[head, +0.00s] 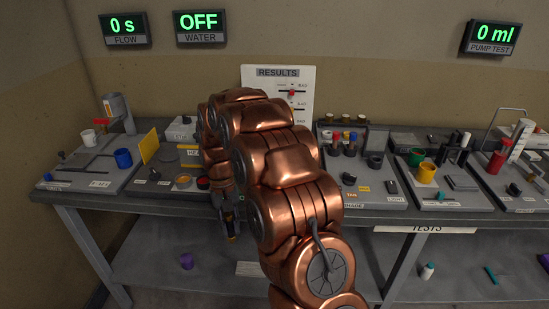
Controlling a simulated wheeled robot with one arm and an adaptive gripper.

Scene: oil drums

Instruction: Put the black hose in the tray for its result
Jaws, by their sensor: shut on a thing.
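My copper arm fills the middle of the head view. My gripper (229,212) hangs at its far end, in front of the bench's front edge and left of the arm. It is shut on a small dark thing, mostly hidden by the fingers; I cannot tell for sure that it is the black hose. The white RESULTS board (278,72) stands on the wall behind the arm, with a red slider and scale marks. My arm covers its lower left part and the bench below it, so I cannot make out the result tray.
The grey bench (175,200) carries several grey test boards with cups, vials and small dark parts. A yellow plate (149,146) stands left of the arm. Wall displays read 0 s, OFF, 0 ml.

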